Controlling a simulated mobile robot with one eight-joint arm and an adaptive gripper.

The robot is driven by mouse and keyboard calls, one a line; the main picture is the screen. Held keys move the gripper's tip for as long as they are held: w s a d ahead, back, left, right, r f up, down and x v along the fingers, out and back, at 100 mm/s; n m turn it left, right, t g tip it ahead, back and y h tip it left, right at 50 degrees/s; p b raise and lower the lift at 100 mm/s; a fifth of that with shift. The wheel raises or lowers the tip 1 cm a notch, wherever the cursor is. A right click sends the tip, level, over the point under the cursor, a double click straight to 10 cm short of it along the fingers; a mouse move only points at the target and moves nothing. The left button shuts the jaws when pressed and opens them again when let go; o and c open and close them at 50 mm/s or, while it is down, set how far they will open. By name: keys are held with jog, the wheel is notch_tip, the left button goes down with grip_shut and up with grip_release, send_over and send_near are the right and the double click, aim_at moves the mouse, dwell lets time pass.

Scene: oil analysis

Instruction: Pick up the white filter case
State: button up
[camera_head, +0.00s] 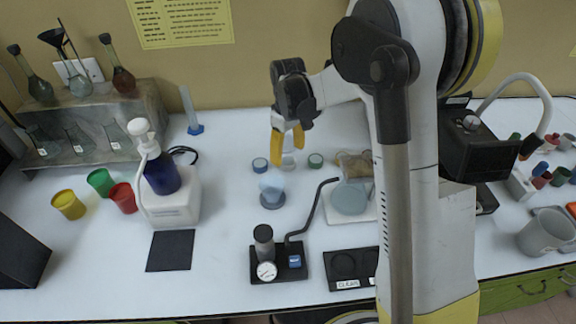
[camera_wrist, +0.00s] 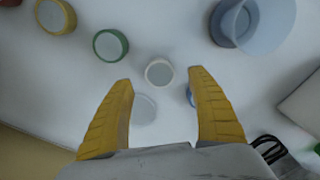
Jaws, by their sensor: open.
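The white filter case (camera_wrist: 159,72) is a small round case with a grey top, lying on the white table. In the wrist view it sits between the tips of my gripper (camera_wrist: 161,78); I cannot tell the height of the tips above it. In the head view my gripper (camera_head: 288,148), with yellow fingers, is open and points down over the white case (camera_head: 289,162), which the fingers partly hide. A green case (camera_wrist: 110,45) and a yellow case (camera_wrist: 55,16) are on one side. A blue case (camera_wrist: 190,96) is mostly hidden behind one finger.
A clear beaker (camera_head: 271,187) stands just in front of the cases. A gauge device (camera_head: 278,262) with a bent tube is nearer the front. A white pump dispenser (camera_head: 172,200) stands to the left. The table between dispenser and cases is mostly clear.

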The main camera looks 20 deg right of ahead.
aim_at(288, 160)
notch_tip(288, 160, down, 4)
jog(key=shift+w+f+b, duration=0.1)
jog(key=shift+b, duration=0.7)
jog(key=c, duration=1.1)
jog(key=shift+o, duration=0.2)
jog(key=shift+r, duration=0.2)
